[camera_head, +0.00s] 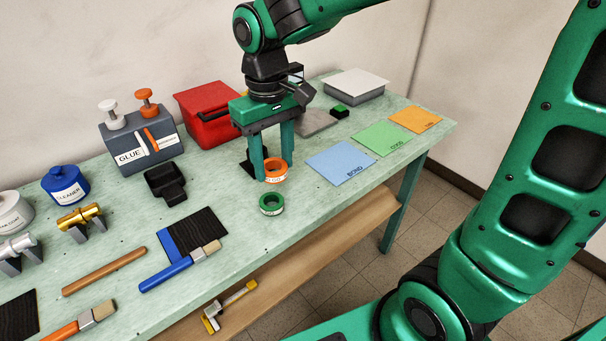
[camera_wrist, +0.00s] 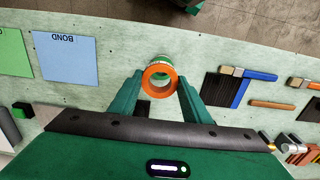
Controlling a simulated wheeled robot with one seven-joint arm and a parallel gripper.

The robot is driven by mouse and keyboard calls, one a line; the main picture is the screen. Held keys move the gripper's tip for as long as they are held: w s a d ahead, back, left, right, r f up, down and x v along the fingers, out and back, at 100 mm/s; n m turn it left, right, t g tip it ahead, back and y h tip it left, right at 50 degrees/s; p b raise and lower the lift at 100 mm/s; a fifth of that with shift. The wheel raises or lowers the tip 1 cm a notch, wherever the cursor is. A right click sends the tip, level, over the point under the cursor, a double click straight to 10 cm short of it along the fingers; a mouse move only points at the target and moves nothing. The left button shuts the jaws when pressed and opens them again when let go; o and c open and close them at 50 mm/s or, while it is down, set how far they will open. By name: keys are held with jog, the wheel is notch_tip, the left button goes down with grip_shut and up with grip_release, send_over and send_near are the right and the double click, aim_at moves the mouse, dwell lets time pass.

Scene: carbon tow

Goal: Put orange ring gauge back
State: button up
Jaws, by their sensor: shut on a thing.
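The orange ring gauge (camera_head: 276,177) is between the fingertips of my gripper (camera_head: 273,165), with its pale label facing the camera. In the wrist view the orange ring gauge (camera_wrist: 159,91) sits between the two green fingers, which are shut on it. A green ring gauge (camera_head: 271,210) stands on the table just in front of the orange one; in the wrist view it shows partly behind the orange ring. I cannot tell whether the orange ring touches the table. A dark piece (camera_head: 249,163) behind the fingers is mostly hidden.
A blue BOND sheet (camera_head: 340,161), a green sheet (camera_head: 382,138) and an orange sheet (camera_head: 416,119) lie to the right. A black tray (camera_head: 166,184), red bin (camera_head: 205,119) and GLUE box (camera_head: 140,143) stand left. Brushes lie front left. The table's front edge is near the green ring.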

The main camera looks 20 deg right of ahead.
send_over(310, 185)
notch_tip(310, 185, down, 7)
jog(key=shift+r, duration=0.1)
jog(key=shift+f, duration=2.05)
jog(key=o, duration=1.2)
jog(key=shift+f, duration=0.1)
notch_tip(310, 185, up, 12)
